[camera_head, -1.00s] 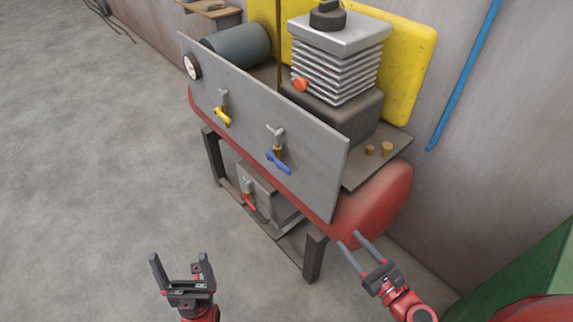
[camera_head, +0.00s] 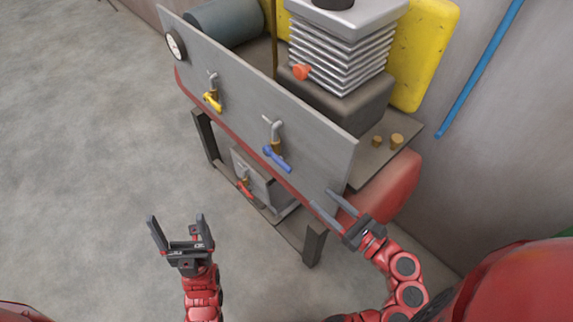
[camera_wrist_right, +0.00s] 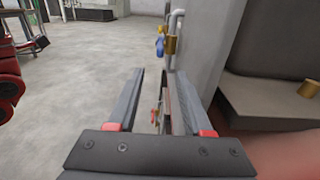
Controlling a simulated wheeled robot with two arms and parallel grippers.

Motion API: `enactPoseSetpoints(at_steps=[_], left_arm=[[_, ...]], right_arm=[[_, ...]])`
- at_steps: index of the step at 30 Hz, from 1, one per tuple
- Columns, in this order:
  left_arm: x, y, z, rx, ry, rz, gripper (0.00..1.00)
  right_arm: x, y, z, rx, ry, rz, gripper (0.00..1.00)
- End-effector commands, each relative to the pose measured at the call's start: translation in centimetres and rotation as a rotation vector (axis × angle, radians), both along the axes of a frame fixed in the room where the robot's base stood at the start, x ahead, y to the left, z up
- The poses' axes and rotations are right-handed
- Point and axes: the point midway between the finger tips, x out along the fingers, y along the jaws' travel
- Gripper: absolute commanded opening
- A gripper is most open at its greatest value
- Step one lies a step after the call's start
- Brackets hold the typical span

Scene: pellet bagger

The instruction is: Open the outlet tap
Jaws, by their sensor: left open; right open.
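A grey upright panel carries a tap with a yellow handle (camera_head: 212,102) on its left and a tap with a blue handle (camera_head: 278,159) on its right. A tap with a red handle (camera_head: 245,189) sits lower, on a grey box under the panel. The frames do not show which one is the outlet tap. My right gripper (camera_head: 320,198) is open and empty near the panel's lower right corner, right of the blue tap. In the right wrist view the blue handle (camera_wrist_right: 160,47) shows beyond the fingertips (camera_wrist_right: 160,74). My left gripper (camera_head: 175,217) is open and empty, left of the stand.
The grey panel (camera_head: 315,135) fronts a red tank (camera_head: 390,190) on a dark-legged stand (camera_head: 313,246). Behind are a finned block (camera_head: 340,60) with an orange knob (camera_head: 301,72) and a yellow plate (camera_head: 430,60). The floor at left (camera_head: 80,140) is clear.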

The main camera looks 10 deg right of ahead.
Motion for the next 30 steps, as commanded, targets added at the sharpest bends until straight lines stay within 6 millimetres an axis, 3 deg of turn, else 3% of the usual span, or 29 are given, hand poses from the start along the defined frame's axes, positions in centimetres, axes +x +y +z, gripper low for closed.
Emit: enactPoseSetpoints(at_steps=[21,30], left_arm=[[0.0,0.0,2.8,0.0,0.0,0.0,0.9],[0.0,0.0,3.0,0.0,-0.001,0.0,0.9]], right_arm=[[9.9,7.4,0.2,0.0,0.0,0.006,0.5],[11.5,8.3,0.1,-0.001,-0.001,-0.001,0.5]])
